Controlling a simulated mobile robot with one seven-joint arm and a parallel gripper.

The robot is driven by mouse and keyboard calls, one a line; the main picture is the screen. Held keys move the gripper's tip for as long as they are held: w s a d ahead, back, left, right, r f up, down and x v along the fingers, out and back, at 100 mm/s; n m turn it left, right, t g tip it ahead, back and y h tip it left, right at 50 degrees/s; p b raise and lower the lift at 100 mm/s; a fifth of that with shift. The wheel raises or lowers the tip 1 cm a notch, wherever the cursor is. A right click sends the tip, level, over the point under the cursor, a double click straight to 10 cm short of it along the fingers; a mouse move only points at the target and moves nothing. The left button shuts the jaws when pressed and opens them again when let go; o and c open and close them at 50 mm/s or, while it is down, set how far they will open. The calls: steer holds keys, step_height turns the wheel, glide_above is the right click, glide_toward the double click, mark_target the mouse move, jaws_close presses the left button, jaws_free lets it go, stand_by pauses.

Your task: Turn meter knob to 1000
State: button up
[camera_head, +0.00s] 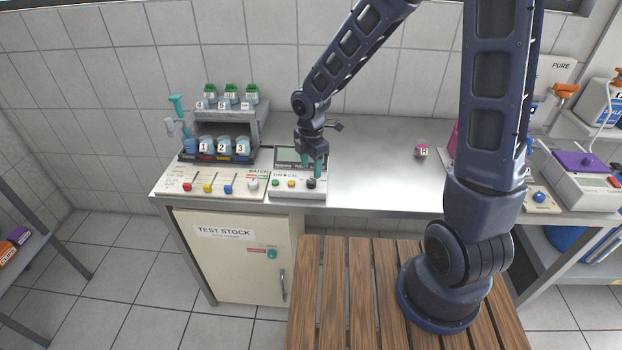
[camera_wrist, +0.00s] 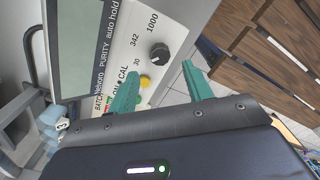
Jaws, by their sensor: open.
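The meter (camera_head: 285,193) is a pale box with a grey screen, standing on the bench. Its black round knob (camera_head: 311,184) is at its front right corner. In the wrist view the knob (camera_wrist: 159,53) has the labels 30, 342 and 1000 beside it; I cannot tell clearly which one it points to. My gripper (camera_head: 313,174) points down over the meter's right side, close to the knob. In the wrist view its two teal fingers (camera_wrist: 160,71) are spread and empty, and the knob shows beyond the tips, between their lines. I see no contact.
Red, yellow and green buttons sit left of the knob on the meter. A panel (camera_head: 215,184) with coloured knobs and a rack (camera_head: 262,125) of numbered jars stand to the left. A pink R item (camera_head: 421,151) lies right; the bench (camera_head: 370,165) between is clear.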

mark_target(311, 181)
steer(key=shift+f, duration=2.8)
steer(key=c, duration=1)
